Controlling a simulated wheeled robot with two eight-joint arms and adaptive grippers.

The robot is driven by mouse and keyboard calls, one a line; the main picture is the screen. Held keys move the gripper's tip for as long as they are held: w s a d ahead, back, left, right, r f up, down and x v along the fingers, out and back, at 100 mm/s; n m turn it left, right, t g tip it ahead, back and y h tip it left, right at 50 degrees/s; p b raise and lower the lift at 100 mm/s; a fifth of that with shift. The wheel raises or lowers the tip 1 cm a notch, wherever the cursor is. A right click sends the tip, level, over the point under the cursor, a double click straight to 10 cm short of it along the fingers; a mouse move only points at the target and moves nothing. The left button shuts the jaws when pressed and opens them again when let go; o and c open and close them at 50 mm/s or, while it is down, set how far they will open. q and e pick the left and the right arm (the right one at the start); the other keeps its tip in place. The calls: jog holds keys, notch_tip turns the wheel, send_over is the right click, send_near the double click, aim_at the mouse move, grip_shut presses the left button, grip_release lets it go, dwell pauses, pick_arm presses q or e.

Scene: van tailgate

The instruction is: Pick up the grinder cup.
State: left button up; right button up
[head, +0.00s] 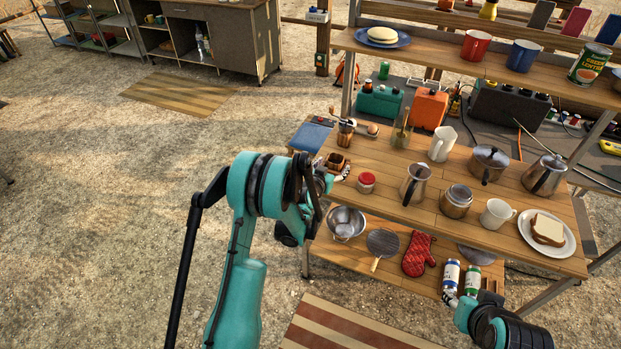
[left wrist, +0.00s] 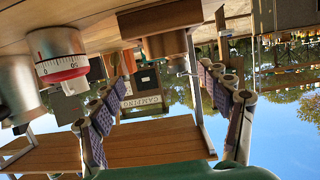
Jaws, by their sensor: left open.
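The grinder cup (head: 337,160) looks like a small brown wooden cup at the left end of the wooden counter. My left gripper (head: 334,174) is open at the counter's left edge, close to the cup; the fingers show apart in the left wrist view (left wrist: 163,112), with nothing between the pads. My right gripper (head: 468,296) is low at the right, beside two labelled bottles; its fingers are too unclear to read.
A steel pot (head: 415,184), a canister (head: 456,201) and a white mug (head: 496,213) stand farther right. A lower shelf holds a metal bowl (head: 346,221) and red mitt (head: 418,254).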

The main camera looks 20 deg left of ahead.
aim_at(338, 157)
pick_arm(q)
jog(key=shift+s+a+f, duration=0.2)
jog(key=shift+a+f, duration=0.2)
jog(key=shift+f, duration=0.1)
jog(key=shift+w+a+f, duration=0.1)
jog(key=shift+w+f, duration=0.1)
jog(key=b+x, duration=0.2)
jog(key=x, duration=0.5)
jog(key=shift+w+a, duration=0.15)
jog(key=shift+w, duration=0.05)
jog(key=shift+r, duration=0.1)
jog(key=c, duration=1.3)
